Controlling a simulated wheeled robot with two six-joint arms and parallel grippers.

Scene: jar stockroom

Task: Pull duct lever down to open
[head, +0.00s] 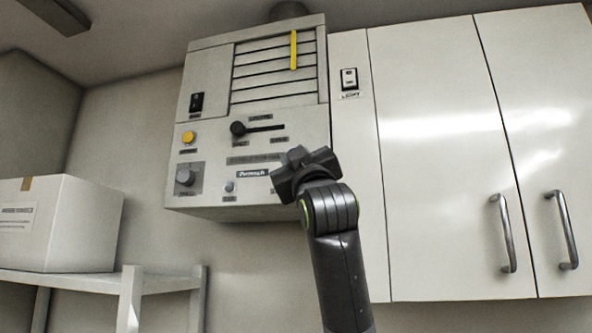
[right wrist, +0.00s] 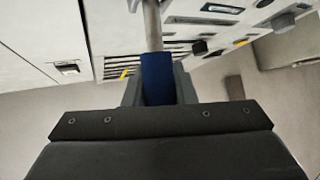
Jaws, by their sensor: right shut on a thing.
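A lever with a blue grip (right wrist: 157,78) on a pale metal rod (right wrist: 152,25) shows in the right wrist view. My right gripper (right wrist: 157,90) is shut on the blue grip, with a finger on each side. The rod runs on past the fingers to the top edge. In the head view my right gripper (head: 305,165) is in front of the lower right of the grey wall unit (head: 215,205); the lever is hidden there. My left gripper is not in view.
The wall unit carries a slatted vent with a yellow strip (head: 294,50), a black slider knob (head: 238,128), a yellow button (head: 188,137) and a grey dial (head: 185,177). White cabinets (head: 430,150) stand to the right. A white box (head: 70,225) sits on a shelf (head: 160,282) at left.

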